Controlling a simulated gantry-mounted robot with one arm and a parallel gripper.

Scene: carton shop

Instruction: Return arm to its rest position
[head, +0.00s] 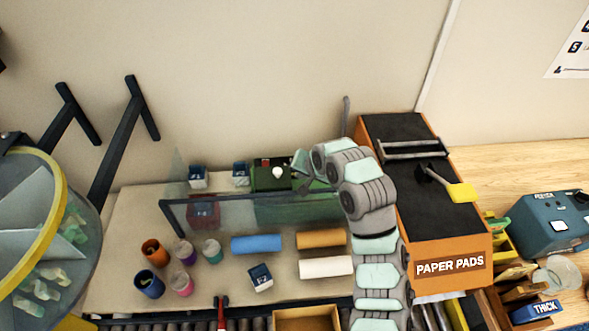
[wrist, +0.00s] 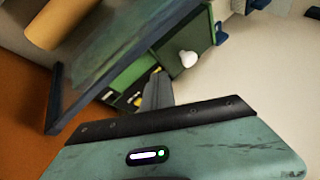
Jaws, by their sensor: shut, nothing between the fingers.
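My arm (head: 367,195) reaches up from the lower right and bends left behind the clear panel. My gripper (head: 303,184) is at its end, shut and empty, just right of a dark green box (head: 264,180) with a white knob (head: 278,172). In the wrist view the grey fingers (wrist: 157,92) point toward the green box (wrist: 186,42) and its white knob (wrist: 188,59). I cannot tell whether the fingers touch the box. An open green compartment with small dark and yellow items (wrist: 130,95) lies beside the fingers.
A clear panel with a dark frame (head: 163,216) stands in front of the gripper. The orange paper pads cabinet (head: 452,266) is close on the arm's right. A round yellow-rimmed divided bin (head: 50,170) is far left.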

